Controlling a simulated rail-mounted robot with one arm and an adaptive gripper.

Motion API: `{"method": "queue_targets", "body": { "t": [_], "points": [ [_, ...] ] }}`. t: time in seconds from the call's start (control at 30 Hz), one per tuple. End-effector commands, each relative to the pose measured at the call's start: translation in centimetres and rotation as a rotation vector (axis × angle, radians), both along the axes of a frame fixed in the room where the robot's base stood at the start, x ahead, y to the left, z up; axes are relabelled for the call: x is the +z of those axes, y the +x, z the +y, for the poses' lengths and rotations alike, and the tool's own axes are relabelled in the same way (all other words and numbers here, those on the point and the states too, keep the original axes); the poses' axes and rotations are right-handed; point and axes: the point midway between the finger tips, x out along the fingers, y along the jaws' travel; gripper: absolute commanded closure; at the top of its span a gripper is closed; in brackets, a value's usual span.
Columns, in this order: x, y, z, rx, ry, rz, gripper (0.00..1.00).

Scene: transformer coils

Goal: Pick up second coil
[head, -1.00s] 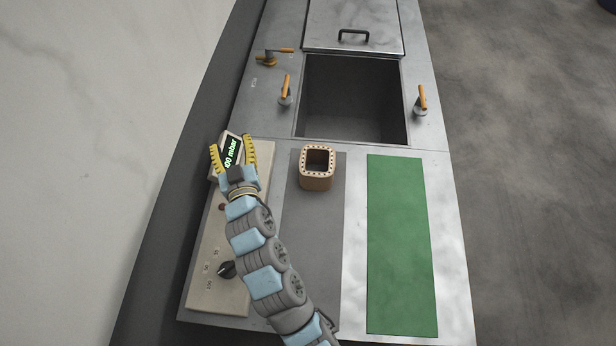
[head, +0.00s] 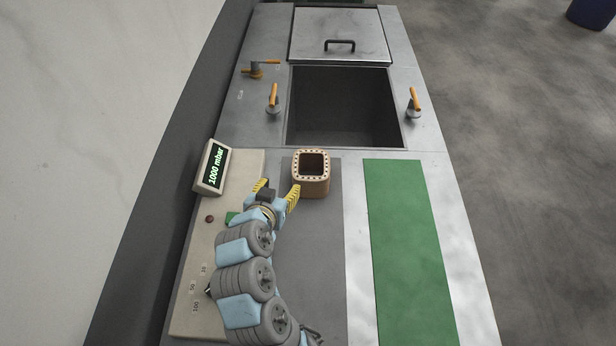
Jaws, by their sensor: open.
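One coil (head: 311,187) stands upright on the dark grey mat (head: 310,265), just in front of the open tank. It is a square, copper-brown ring with a hollow middle and dark dots around its rim. No other coil shows on the bench. My gripper (head: 278,188) is open and empty, with two yellow ridged fingers spread apart. It is just left of and in front of the coil, its right fingertip close to the coil's left side. I cannot tell whether they touch.
The open tank (head: 343,137) has a lid (head: 341,46) with a black handle behind it. Orange-handled valves (head: 273,97) (head: 414,100) stand beside it. A display (head: 213,166) reading 1000 mbar sits on the left panel. A green mat (head: 410,250) on the right is empty.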

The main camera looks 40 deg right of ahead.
Motion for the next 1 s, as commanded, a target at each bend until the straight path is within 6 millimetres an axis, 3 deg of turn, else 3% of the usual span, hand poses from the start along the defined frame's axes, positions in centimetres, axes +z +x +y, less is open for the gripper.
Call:
{"method": "queue_targets", "body": {
  "t": [0.7, 1.0],
  "points": [
    [-4.8, 5.3, -7.3, 0.003, -0.001, -0.002, 0.41],
    [-5.5, 5.9, -8.2, 0.004, -0.002, -0.001, 0.41]
  ]
}}
